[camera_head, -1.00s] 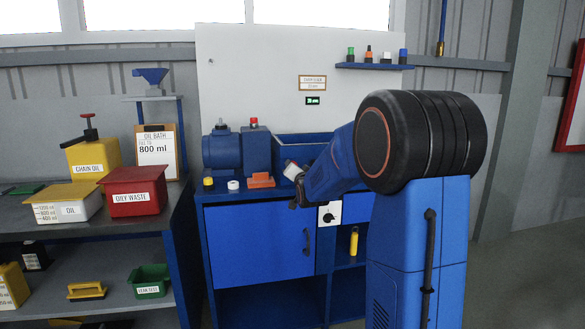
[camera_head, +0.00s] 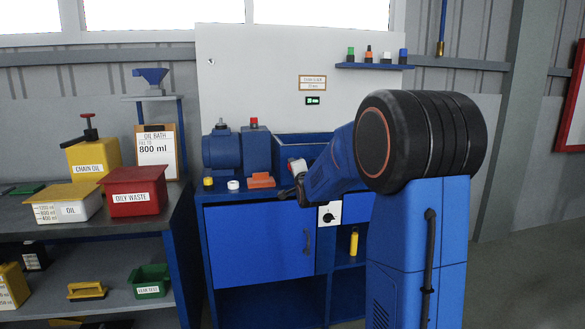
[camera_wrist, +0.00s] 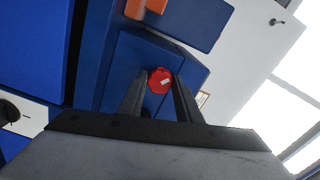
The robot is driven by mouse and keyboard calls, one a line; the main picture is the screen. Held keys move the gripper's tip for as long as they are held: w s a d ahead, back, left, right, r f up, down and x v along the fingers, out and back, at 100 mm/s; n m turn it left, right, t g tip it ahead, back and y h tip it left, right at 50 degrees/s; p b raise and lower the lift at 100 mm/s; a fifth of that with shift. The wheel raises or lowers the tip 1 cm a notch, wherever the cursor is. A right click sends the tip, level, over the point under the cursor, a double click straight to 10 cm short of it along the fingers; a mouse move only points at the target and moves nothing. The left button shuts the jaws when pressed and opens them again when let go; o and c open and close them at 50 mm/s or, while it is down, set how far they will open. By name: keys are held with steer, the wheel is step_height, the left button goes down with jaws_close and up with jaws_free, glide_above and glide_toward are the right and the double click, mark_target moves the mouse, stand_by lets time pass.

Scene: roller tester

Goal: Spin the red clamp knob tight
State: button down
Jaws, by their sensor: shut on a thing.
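The red clamp knob (camera_wrist: 160,77) shows in the wrist view between my two fingertips, with a small white mark on its face. My gripper (camera_wrist: 159,92) is shut on it, one dark finger on each side.
On the bench stand a blue motor unit (camera_head: 222,152), an orange block (camera_head: 261,181), a white cap (camera_head: 233,185) and a yellow cap (camera_head: 208,181). A white switch panel (camera_head: 330,222) is on the bench front. A shelf with a red oily waste bin (camera_head: 135,180) stands left.

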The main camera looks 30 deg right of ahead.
steer(key=shift+m, duration=0.5)
steer(key=m, duration=0.4)
steer(key=shift+m, duration=2)
steer(key=m, duration=0.3)
steer(key=c, duration=1.6)
jaws_free()
steer(key=shift+m, duration=0.5)
steer(key=shift+c, duration=0.2)
steer(key=o, duration=0.7)
steer(key=shift+c, duration=0.2)
